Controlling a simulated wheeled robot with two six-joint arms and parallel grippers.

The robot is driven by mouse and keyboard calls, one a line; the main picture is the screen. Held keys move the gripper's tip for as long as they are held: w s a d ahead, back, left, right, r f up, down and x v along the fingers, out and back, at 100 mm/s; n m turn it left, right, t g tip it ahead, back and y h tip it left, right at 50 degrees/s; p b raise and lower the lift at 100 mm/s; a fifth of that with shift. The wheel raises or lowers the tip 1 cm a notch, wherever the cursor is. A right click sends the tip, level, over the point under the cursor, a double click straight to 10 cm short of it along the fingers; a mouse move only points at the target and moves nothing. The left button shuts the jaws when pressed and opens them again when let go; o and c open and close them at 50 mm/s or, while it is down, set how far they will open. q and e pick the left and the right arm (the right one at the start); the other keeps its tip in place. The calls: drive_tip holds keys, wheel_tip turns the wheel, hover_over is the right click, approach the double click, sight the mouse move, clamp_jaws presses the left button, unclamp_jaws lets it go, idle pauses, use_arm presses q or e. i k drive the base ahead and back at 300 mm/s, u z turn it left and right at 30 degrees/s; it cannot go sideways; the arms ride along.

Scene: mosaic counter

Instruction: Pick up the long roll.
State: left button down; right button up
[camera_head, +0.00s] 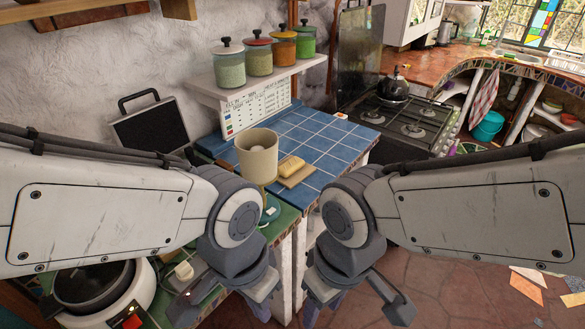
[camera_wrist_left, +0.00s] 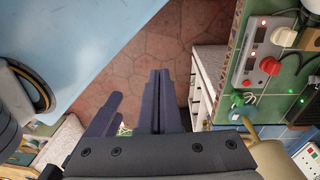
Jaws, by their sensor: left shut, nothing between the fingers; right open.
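A yellow, oblong roll (camera_head: 291,166) lies on a small wooden board (camera_head: 300,180) on the blue-tiled counter in the head view. My left gripper (camera_head: 262,308) hangs low in front of the counter, well short of the roll. In the left wrist view its fingers (camera_wrist_left: 160,100) are together with nothing between them. My right gripper (camera_head: 310,308) hangs beside it to the right, over the floor, open and empty. The roll does not show clearly in the left wrist view.
A beige cylindrical container (camera_head: 257,156) stands just left of the roll. Several lidded jars (camera_head: 258,58) stand on a shelf behind. A stove (camera_head: 410,122) with a black kettle is at the right. The blue tiles (camera_head: 335,140) right of the board are clear.

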sight(291, 166)
drive_tip(key=z, duration=0.05)
drive_tip(key=k, duration=0.3)
drive_tip(key=z, duration=0.65)
drive_tip(key=i, duration=1.65)
drive_tip(key=u, duration=0.7)
